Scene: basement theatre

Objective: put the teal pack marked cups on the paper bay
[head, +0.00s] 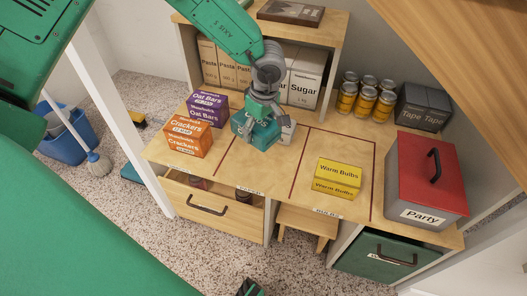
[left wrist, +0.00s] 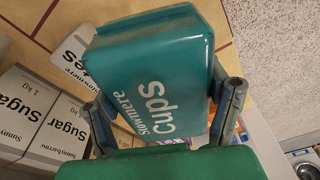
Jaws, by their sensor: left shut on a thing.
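The teal pack marked Cups (head: 241,127) is between the fingers of my left gripper (head: 262,117), which is shut on it. In the left wrist view the pack (left wrist: 160,75) shows its lettering, with a dark finger on each side. In the head view it appears over the back left of the middle bay (head: 263,165), whose front label looks like Paper but is blurred. I cannot tell whether it touches the tabletop. A white pack (head: 288,131) is close beside it, partly hidden. A dark tip at the bottom edge may be my right gripper (head: 250,288).
Orange Crackers (head: 188,138) and purple Oat Bars (head: 207,108) stand in the left bay. Yellow Warm Bulbs (head: 337,178) are in the right bay. The middle bay's front is clear.

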